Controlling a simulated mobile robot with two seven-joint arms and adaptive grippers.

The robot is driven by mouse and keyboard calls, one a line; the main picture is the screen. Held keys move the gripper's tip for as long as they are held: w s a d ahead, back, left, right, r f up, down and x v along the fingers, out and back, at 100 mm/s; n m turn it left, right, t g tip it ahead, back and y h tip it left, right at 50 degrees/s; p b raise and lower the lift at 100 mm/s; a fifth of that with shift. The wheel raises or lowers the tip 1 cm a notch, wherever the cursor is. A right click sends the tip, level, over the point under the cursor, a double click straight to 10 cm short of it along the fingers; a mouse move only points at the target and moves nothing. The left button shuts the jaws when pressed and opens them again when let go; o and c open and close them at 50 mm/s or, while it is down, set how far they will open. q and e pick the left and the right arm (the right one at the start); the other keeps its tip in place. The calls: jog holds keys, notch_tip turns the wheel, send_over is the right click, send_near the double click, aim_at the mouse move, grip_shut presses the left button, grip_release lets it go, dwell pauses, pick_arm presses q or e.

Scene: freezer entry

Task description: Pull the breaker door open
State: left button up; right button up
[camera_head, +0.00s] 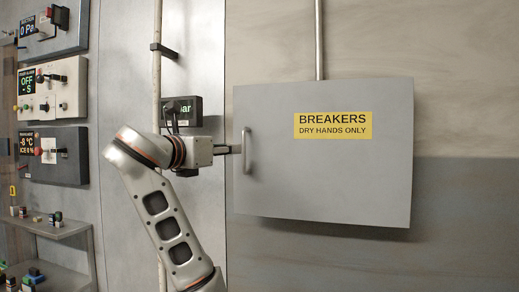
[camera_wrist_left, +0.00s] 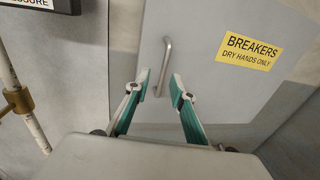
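The grey breaker door (camera_head: 330,170) bears a yellow label (camera_head: 333,125) reading "BREAKERS DRY HANDS ONLY" and looks shut. Its upright metal handle (camera_head: 247,150) is near the left edge. In the left wrist view the door (camera_wrist_left: 215,90) fills the right side and the handle (camera_wrist_left: 165,65) stands ahead of my fingers. My left gripper (camera_wrist_left: 159,86) is open, its green-backed fingers on either side of the handle's line. In the head view my left gripper (camera_head: 234,149) reaches the handle from the left; whether it touches is unclear. My right gripper is not in view.
A small dark display (camera_head: 184,111) is on the wall just above my left wrist. A vertical pipe (camera_head: 156,70) runs behind my arm. Control panels (camera_head: 53,90) and shelves (camera_head: 50,229) are at the far left. The wall right of the door is clear.

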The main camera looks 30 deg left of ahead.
aim_at(243, 146)
pick_arm(q)
jog(key=shift+h, duration=0.3)
jog(key=w, duration=0.7)
jog(key=shift+w+d+r+b, duration=0.15)
jog(key=shift+w+r+b, duration=0.1)
jog(key=shift+w+b, duration=0.1)
jog(key=shift+s, duration=0.1)
grip_shut()
